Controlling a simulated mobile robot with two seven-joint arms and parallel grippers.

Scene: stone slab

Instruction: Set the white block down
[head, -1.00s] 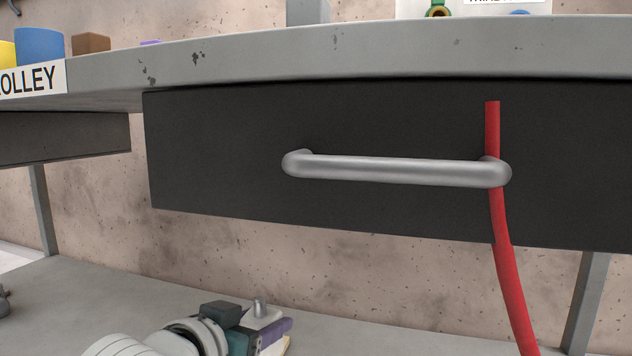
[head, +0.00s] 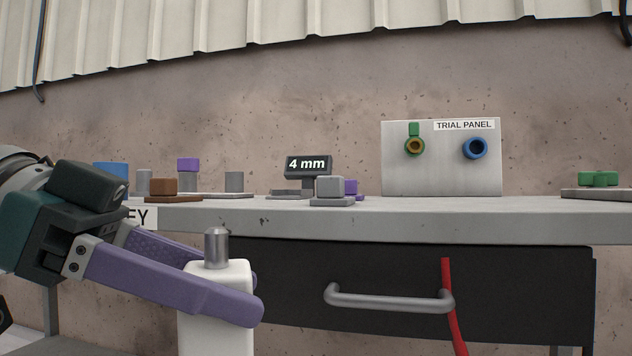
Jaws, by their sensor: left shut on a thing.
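The white block (head: 217,335) is upright in the head view, lower left of centre, with a grey metal peg (head: 216,246) on its top. My left gripper (head: 245,295) comes in from the left, its purple fingers shut on the white block, one finger across its near side and the other behind it. The block is held in front of the bench, its top lower than the bench top (head: 400,227). Its lower end is cut off by the picture's edge. My right gripper is not in view.
A dark drawer (head: 520,290) with a grey handle (head: 385,301) and a hanging red cable (head: 450,310) is under the bench top. On top stand a "4 mm" display (head: 308,165), a grey block (head: 329,187), a brown block (head: 163,187) and the trial panel (head: 440,175).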

